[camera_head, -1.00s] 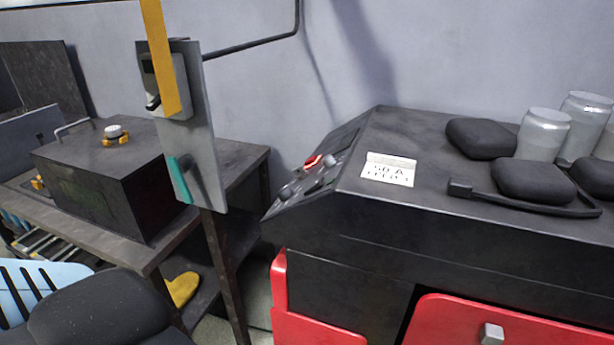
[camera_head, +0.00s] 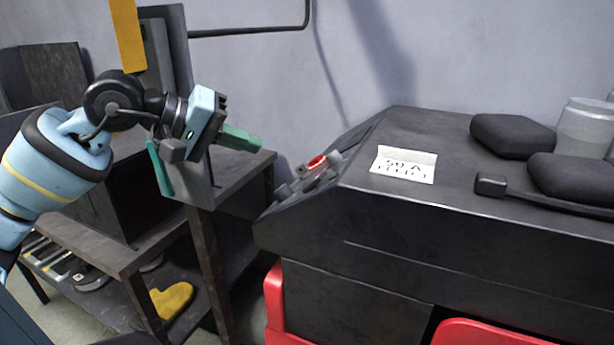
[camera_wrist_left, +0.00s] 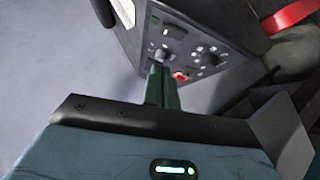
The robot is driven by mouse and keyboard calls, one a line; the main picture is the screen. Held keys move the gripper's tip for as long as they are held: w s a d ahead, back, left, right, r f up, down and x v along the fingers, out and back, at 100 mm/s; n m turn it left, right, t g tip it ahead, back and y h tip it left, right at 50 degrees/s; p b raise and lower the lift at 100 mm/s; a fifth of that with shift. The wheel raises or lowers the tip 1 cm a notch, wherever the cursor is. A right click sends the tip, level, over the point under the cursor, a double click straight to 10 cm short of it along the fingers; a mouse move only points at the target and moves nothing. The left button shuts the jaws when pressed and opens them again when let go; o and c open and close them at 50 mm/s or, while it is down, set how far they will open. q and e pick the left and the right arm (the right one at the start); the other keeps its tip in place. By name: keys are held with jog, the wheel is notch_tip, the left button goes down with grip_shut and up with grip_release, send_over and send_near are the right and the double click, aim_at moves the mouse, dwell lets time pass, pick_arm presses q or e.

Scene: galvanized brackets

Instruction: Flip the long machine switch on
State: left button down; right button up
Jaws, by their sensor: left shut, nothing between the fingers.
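The black machine (camera_head: 390,225) has a sloped control panel (camera_head: 300,185) at its left end, with a red part (camera_head: 317,162) and small grey levers and knobs. In the left wrist view the panel (camera_wrist_left: 205,42) shows several round knobs, a grey lever-like part (camera_wrist_left: 160,55) and the red part (camera_wrist_left: 180,75). I cannot tell which is the long switch or how it is set. My left gripper (camera_head: 240,138) is shut and empty, to the left of the panel, pointing right. Its green fingers (camera_wrist_left: 162,88) overlap the panel's near edge in the wrist view; contact cannot be judged. My right gripper is out of view.
A grey upright board (camera_head: 180,45) with a teal handle (camera_head: 160,168) stands behind my left arm, a yellow strip (camera_head: 127,35) before it. A dark workbench (camera_head: 125,255) is at left. A paper label (camera_head: 404,165), black pads (camera_head: 512,135) and a jar (camera_head: 587,125) sit on the machine.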

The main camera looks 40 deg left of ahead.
aim_at(314, 182)
pick_arm(q)
jog(key=shift+a+r+m+y, duration=0.35)
jog(key=shift+r+m+y, duration=0.05)
jog(key=shift+r, duration=0.1)
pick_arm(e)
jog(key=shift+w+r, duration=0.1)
